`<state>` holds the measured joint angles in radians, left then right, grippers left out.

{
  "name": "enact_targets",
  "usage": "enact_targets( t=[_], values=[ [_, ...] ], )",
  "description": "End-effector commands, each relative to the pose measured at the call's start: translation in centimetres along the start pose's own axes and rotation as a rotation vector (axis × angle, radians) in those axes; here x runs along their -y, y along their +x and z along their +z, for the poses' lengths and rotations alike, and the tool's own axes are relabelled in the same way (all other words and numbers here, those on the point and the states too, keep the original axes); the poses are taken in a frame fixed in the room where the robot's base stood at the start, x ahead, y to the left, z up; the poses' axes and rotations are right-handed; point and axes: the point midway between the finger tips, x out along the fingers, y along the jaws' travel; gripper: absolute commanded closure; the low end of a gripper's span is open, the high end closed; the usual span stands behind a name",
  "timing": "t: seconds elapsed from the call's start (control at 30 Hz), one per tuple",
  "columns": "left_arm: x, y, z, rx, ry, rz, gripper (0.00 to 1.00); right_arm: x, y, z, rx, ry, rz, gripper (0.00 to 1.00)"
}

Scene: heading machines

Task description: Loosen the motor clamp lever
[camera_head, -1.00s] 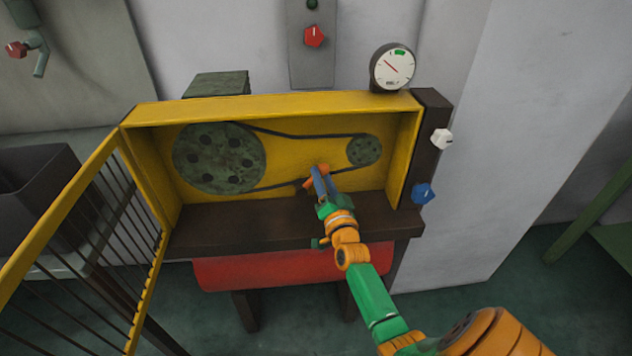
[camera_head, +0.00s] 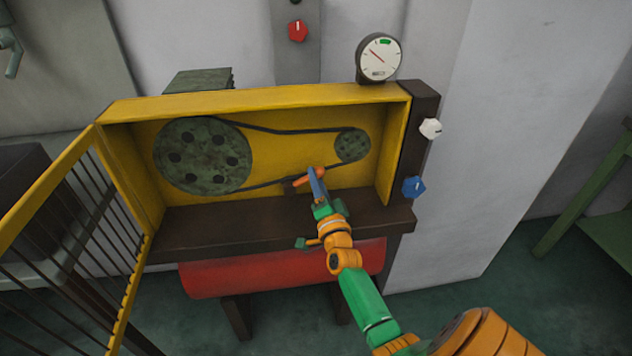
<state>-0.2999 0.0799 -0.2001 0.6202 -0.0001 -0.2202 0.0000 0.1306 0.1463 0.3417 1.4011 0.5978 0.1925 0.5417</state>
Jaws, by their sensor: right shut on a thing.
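An orange lever (camera_head: 301,182) sits inside the yellow box, low and right of the middle, just below the belt. I take it to be the motor clamp lever. My right gripper (camera_head: 316,178) reaches in from the lower right and is shut on the orange lever, its blue-grey fingers covering part of it. The lever slants, its right end higher. A dark piece shows behind its left end. My left gripper is not in view.
A belt joins a large green pulley (camera_head: 203,156) and a small one (camera_head: 352,146). The barred yellow door (camera_head: 118,310) stands open at left. A gauge (camera_head: 379,57), white knob (camera_head: 431,128) and blue knob (camera_head: 413,187) are at right. A red guard (camera_head: 230,274) lies below.

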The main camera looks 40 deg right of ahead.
Motion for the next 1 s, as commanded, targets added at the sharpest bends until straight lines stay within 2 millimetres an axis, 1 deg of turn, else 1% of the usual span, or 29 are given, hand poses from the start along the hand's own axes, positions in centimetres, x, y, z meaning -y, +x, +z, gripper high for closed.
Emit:
enact_targets(
  t=[0.17,0.2,0.23,0.53,0.57,0.63,0.8,0.9,1.0],
  values=[
    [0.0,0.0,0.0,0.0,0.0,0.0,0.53,0.1,0.0,-0.2,-0.005,0.0,-0.002,1.0],
    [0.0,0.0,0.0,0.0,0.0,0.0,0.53,0.1,0.0,-0.2,-0.005,0.0,-0.002,0.53],
    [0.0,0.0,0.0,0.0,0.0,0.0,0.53,0.1,0.0,-0.2,-0.005,0.0,-0.002,0.48],
    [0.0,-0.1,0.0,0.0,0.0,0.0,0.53,0.0,-0.2,-0.1,-0.001,-0.001,0.0,0.48],
    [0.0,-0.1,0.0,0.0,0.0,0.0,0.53,0.0,-0.6,0.0,0.0,-0.001,0.002,0.48],
    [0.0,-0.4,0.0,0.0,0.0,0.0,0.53,0.0,-1.9,-0.1,0.0,-0.001,0.002,0.48],
    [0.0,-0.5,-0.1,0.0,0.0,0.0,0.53,-0.1,-5.5,-0.1,-0.001,-0.001,0.002,0.48],
    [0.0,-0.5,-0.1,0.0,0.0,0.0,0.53,-0.1,-6.8,-0.2,-0.003,0.0,0.001,0.48],
    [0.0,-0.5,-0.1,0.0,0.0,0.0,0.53,-0.1,-7.1,-0.2,-0.003,0.0,0.001,0.48]
  ],
)
